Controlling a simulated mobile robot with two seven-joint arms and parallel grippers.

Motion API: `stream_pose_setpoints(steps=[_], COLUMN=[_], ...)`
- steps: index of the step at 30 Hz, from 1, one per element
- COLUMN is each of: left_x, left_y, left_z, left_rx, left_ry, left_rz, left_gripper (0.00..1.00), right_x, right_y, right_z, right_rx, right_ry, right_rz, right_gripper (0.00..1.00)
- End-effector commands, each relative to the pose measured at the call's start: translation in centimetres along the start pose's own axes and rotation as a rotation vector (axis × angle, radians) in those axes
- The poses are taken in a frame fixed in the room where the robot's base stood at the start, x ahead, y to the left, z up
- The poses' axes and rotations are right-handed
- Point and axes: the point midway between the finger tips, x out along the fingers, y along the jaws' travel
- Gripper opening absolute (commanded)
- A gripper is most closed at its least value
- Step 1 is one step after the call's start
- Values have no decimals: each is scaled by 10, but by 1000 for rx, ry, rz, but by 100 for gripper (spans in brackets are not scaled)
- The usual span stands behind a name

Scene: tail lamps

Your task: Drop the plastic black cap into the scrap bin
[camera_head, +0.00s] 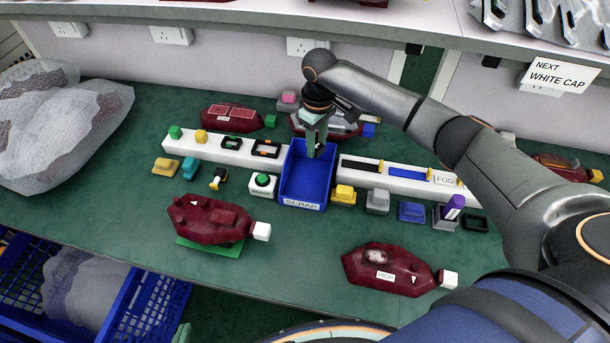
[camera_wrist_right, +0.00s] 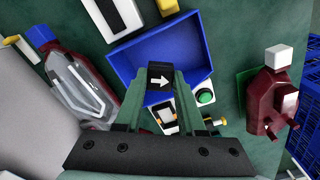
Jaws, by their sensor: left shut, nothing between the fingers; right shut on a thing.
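The black cap (camera_wrist_right: 160,77), a small black block with a white arrow on its face, is held between the fingertips of my right gripper (camera_wrist_right: 160,82) in the right wrist view. In the head view the cap cannot be made out clearly. There my right gripper (camera_head: 315,145) points down over the back part of the blue scrap bin (camera_head: 301,188), which is labelled SCRAP. The bin (camera_wrist_right: 190,48) also shows behind the cap in the wrist view, and its visible floor looks empty. My left gripper is not in view.
White rails (camera_head: 385,176) carrying small coloured parts run on both sides of the bin. A green button box (camera_head: 262,184) and a yellow block (camera_head: 343,194) flank it. Red lamps (camera_head: 213,220) lie in front and behind. A sign (camera_head: 557,77) reads NEXT WHITE CAP.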

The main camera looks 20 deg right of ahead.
Motion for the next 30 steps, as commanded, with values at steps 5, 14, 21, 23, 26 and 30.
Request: stream_pose_setpoints(steps=[5, 14, 21, 23, 26, 30], left_x=[18, 37, 36, 36, 36, 36], left_y=[-1, -2, -2, -2, -2, -2], left_z=[20, 41, 41, 41, 41, 41], left_rx=[0, 0, 0, 0, 0, 0], left_ry=[-1, -1, -2, -2, -2, -2], left_rz=[0, 1, 1, 1, 1, 1], left_gripper=[0, 0, 0, 0, 0, 0], right_x=[26, 49, 48, 48, 48, 48], right_y=[0, 0, 0, 0, 0, 0], right_z=[0, 0, 0, 0, 0, 0], right_rx=[0, 1, 1, 1, 1, 1], right_ry=[0, 1, 1, 1, 1, 1], right_rz=[1, 2, 1, 1, 1, 1], right_gripper=[0, 0, 0, 0, 49, 64])
